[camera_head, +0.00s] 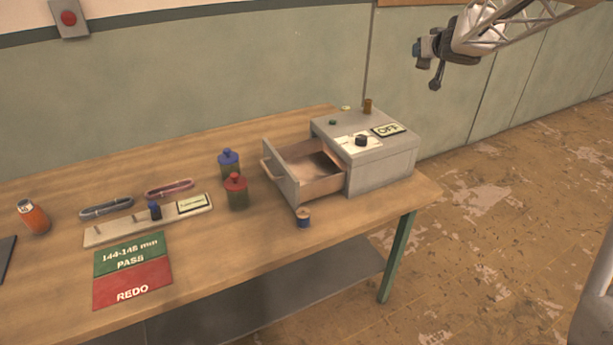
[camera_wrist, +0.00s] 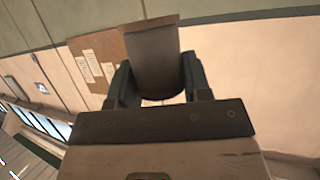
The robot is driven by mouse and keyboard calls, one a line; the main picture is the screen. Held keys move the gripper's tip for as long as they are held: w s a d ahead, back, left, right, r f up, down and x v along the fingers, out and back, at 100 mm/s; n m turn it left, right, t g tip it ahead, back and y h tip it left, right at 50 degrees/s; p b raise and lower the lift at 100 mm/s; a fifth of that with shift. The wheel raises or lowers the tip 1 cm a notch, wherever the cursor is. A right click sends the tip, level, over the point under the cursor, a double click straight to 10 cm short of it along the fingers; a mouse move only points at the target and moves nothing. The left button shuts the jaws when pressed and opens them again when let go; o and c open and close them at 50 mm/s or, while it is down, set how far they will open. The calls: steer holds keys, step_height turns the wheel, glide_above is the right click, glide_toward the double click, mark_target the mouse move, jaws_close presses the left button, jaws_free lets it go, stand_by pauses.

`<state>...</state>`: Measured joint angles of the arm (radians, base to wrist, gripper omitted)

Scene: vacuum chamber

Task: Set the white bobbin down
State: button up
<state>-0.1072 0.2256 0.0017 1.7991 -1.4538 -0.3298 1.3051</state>
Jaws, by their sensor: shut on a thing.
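My gripper (camera_head: 436,72) is raised in the air at the upper right of the head view, well away from the table (camera_head: 60,185) and beyond its right end. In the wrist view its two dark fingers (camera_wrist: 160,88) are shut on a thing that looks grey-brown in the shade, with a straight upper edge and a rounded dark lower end. I take it to be the white bobbin (camera_wrist: 155,55), but its colour does not show clearly. No other white bobbin stands out on the table.
A grey box (camera_head: 385,168) with an open, empty-looking drawer (camera_head: 283,178) stands at the table's right end. Blue-lidded (camera_head: 229,162) and red-lidded (camera_head: 237,192) jars stand left. The front middle of the tabletop is clear.

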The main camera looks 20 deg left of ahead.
steer(key=s+a+f+n+y, duration=0.1)
steer(key=s+a+f, duration=0.2)
steer(key=a+f, duration=0.4)
steer(key=s+a+f, duration=0.4)
steer(key=a+f, duration=0.2)
steer(key=a, duration=0.4)
steer(key=n+g+y, duration=0.1)
glide_above(310, 180)
step_height(310, 180, down, 12)
steer(key=shift+r, duration=0.15)
steer(key=shift+w, duration=0.1)
step_height(310, 180, down, 6)
steer(key=shift+f, duration=0.25)
steer(key=shift+f, duration=1.75)
steer(key=shift+f, duration=0.7)
